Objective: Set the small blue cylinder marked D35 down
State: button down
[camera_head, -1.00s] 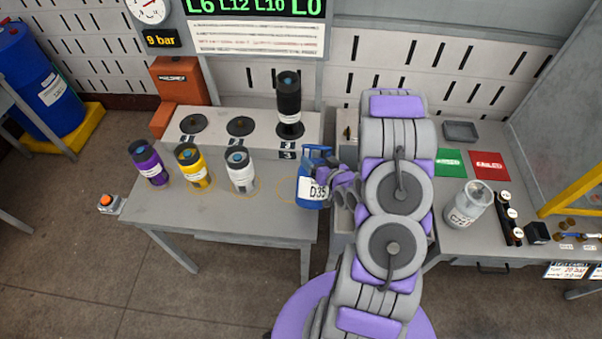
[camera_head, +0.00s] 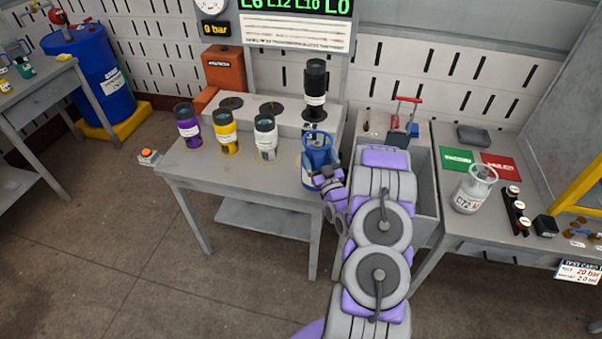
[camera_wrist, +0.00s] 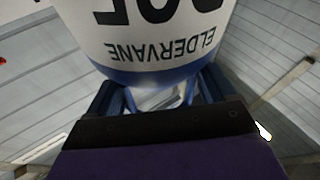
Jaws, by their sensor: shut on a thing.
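The small blue cylinder (camera_head: 318,148) is at the right end of the left bench (camera_head: 250,205). It looks upright, beside or over a faint ring mark. I cannot tell whether its base touches the top. My gripper (camera_head: 326,177) is shut on it from the near right side and hides part of its lower body. In the wrist view the cylinder (camera_wrist: 150,30) fills the top middle. Its white label with large dark marking and the word ELDERVANE appears upside down, above a blue band. My gripper (camera_wrist: 160,105) shows just below it.
Purple (camera_head: 188,127), yellow (camera_head: 225,132) and white (camera_head: 265,139) cylinders stand in a row to the left. A black cylinder (camera_head: 315,90) stands behind on the raised block (camera_head: 255,123). A grey cylinder (camera_head: 474,190) stands on the right bench. The left bench's front is clear.

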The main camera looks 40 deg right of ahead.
jog(key=shift+w+a+r, duration=0.1)
jog(key=shift+w, duration=0.1)
jog(key=w+d+f+b, duration=0.2)
jog(key=w+d, duration=0.1)
jog(key=w, duration=0.3)
jog(key=w+d+f+b, duration=0.1)
jog(key=w+d+f, duration=0.2)
jog(key=w, duration=0.4)
jog(key=shift+w+d+b, duration=0.15)
jog(key=shift+d+b, duration=0.2)
jog(key=shift+d, duration=0.45)
grip_release()
jog(key=p+v, duration=0.1)
jog(key=v, duration=0.6)
jog(key=shift+s+p, duration=0.3)
jog(key=shift+p, duration=0.05)
jog(key=shift+a+f, duration=0.1)
